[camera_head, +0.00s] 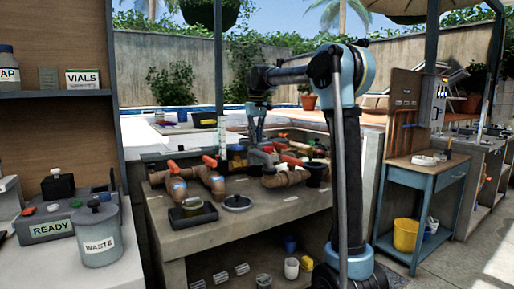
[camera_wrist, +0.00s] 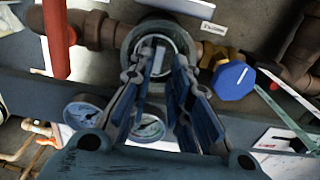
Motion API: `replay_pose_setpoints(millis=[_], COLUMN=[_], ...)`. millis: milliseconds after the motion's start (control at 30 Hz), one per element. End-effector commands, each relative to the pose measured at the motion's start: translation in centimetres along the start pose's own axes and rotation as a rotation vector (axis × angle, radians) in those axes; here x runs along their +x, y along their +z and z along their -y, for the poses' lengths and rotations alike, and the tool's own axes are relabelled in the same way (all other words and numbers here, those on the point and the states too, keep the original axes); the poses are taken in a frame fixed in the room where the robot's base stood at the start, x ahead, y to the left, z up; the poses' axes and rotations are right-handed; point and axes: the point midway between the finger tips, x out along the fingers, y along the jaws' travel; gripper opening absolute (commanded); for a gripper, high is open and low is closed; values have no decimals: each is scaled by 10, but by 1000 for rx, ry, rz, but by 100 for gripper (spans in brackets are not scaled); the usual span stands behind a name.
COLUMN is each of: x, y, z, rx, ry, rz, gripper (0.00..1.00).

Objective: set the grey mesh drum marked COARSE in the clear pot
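In the wrist view my gripper (camera_wrist: 162,62) points at a round pot (camera_wrist: 132,36) set in brown pipework. Its two blue-padded fingers are spread apart, with a visible gap between the tips. A small pale piece shows inside the pot's ring between the tips; I cannot tell what it is or whether it belongs to a drum. In the head view my gripper (camera_head: 257,130) hangs down over the crowded pipes at the back of the stone counter. I can read no COARSE mark in either view, and I cannot pick out the mesh drum with certainty.
A blue knob (camera_wrist: 232,81) and a red handle (camera_wrist: 55,38) flank the pot, with gauges (camera_wrist: 83,111) nearby. On the counter's front are a black tray (camera_head: 205,216) and a dark round lid (camera_head: 237,202). A WASTE bin (camera_head: 99,247) stands at left.

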Motion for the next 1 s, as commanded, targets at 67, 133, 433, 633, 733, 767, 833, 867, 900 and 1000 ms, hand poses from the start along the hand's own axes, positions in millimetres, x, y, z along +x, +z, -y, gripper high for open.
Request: replay_pose_setpoints(millis=[67,133,433,633,733,767,833,867,900,1000], x=[-16,-28,-67,-75,-76,-76,-76,-75,-75,-75], y=[0,0,0,0,0,0,0,0,0,0], z=[0,0,0,0,0,0,0,-1,-1,0], rx=[0,0,1,1,1,1,1,1,1,1], ry=[0,0,0,0,0,0,0,0,0,0], rz=[0,0,0,0,0,0,0,0,0,0], gripper=[18,18,18,18,18,18,18,18,18,18])
